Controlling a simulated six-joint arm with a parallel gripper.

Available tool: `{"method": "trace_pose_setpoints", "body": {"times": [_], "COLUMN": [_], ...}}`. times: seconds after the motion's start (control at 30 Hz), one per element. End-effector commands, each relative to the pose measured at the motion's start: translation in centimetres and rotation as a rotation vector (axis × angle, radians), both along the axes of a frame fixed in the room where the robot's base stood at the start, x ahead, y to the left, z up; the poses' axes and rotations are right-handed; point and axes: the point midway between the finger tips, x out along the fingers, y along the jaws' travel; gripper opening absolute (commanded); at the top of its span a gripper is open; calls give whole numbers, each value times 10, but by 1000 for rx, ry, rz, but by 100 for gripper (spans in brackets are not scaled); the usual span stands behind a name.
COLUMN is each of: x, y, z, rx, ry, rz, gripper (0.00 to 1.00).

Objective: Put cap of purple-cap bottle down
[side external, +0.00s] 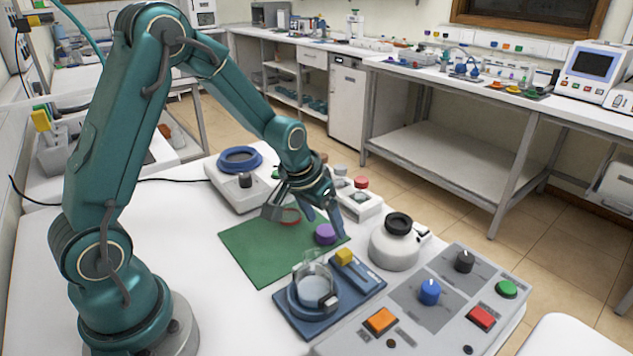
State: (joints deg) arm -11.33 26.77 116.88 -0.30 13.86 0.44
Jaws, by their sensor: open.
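A purple cap (325,234) rests on the green mat (262,262), near its right edge. My gripper (324,220) is open just above and behind the cap, with its fingers pointing down. One finger comes down close beside the cap at its right; I cannot tell whether it touches. I cannot pick out the purple-cap bottle. A white rack (360,208) with small bottles stands behind the gripper, one of them with a red cap (361,182). The gripper hides part of the rack.
A beaker (315,283) stands on a blue tray (352,301) in front of the mat. A white round device with a black top (396,247) is to the right. A control panel (435,312) fills the front right. The mat's left half is clear.

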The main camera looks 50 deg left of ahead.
Motion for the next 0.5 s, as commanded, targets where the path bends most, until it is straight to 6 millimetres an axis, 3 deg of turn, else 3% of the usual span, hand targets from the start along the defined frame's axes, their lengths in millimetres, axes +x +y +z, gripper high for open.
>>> {"method": "trace_pose_setpoints", "body": {"times": [0.5], "x": [-31], "y": [-6], "z": [79], "rx": [2], "ry": [-6], "rz": [0], "gripper": [79]}}
